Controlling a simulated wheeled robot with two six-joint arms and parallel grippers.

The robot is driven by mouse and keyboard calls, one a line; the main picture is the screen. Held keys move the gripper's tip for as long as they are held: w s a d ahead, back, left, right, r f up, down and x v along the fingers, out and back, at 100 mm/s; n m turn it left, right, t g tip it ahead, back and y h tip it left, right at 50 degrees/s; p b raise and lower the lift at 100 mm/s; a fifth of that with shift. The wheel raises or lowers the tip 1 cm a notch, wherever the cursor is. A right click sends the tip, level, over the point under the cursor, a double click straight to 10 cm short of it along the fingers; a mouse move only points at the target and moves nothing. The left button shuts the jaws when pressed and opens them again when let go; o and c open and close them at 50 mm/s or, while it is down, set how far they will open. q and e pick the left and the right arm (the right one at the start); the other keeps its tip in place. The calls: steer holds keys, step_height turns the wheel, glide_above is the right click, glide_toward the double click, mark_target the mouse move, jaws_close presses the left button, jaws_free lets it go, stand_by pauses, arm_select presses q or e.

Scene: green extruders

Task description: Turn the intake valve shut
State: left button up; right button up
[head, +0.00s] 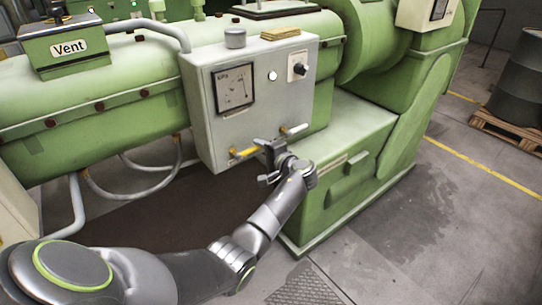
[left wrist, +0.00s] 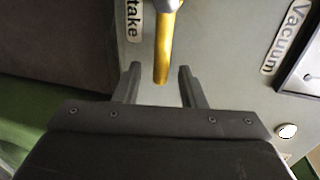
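The intake valve's yellow lever (head: 243,152) sits low on the front of the grey control panel (head: 205,120). In the left wrist view the yellow lever (left wrist: 168,45) reaches down from the top edge beside a label ending in "take" (left wrist: 133,20). My left gripper (head: 268,151) is at the panel's lower edge, by the lever. In the left wrist view this gripper (left wrist: 158,82) is open, its fingers on either side of the lever's end, with gaps visible on both sides. My right gripper is not in view.
The panel carries a gauge (head: 234,88) and a knob (head: 298,67). A green machine base (head: 345,150) stands close on the right. A "Vacuum" label (left wrist: 287,38) shows in the wrist view.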

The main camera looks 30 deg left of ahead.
arm_select(q)
steer(key=b+v, duration=0.4)
steer(key=v, duration=1.3)
steer(key=shift+d, duration=0.1)
